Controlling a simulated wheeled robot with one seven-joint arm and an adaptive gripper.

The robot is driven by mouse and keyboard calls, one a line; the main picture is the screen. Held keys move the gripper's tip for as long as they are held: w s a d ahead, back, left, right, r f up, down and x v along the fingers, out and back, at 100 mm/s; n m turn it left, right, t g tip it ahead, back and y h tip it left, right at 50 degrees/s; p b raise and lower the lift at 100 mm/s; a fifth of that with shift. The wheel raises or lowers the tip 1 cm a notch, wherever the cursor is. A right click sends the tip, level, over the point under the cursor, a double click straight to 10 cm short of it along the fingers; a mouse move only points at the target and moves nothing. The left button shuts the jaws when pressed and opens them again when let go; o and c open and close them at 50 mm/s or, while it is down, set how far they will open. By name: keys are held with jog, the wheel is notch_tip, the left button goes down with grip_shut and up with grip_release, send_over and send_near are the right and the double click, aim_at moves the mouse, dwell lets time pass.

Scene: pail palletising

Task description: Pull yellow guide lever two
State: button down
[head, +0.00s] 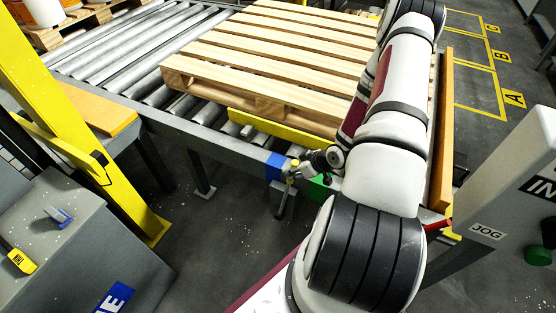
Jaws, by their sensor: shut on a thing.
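My gripper (297,168) is small in the head view, at the front edge of the roller conveyor, between a blue patch and a green patch on the frame. It is shut on a small lever there. The lever (285,203) hangs below the fingers as a thin dark-grey bar, with a small yellowish part close to the fingertips. The fingers and wrist hide much of its upper part, and I cannot read any number on it.
A wooden pallet (265,62) lies on the conveyor rollers behind a yellow bar (285,135). A yellow post (75,125) and grey console (75,245) stand left. A grey panel marked JOG (487,232) stands right. My arm covers the right of the conveyor.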

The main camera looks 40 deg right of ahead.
jog(key=s+d+f+t+y+p, duration=0.1)
jog(key=s+d+f+t+p, duration=0.1)
jog(key=s, duration=0.9)
jog(key=shift+d+f+t, duration=0.6)
jog(key=shift+d+f, duration=0.4)
jog(key=shift+d, duration=0.2)
jog(key=shift+w, duration=0.1)
jog(key=c, duration=1.5)
grip_release()
jog(key=shift+o, duration=0.5)
jog(key=shift+w+r, duration=0.1)
jog(key=shift+w, duration=0.05)
jog(key=v, duration=1.2)
jog(key=shift+d, duration=0.1)
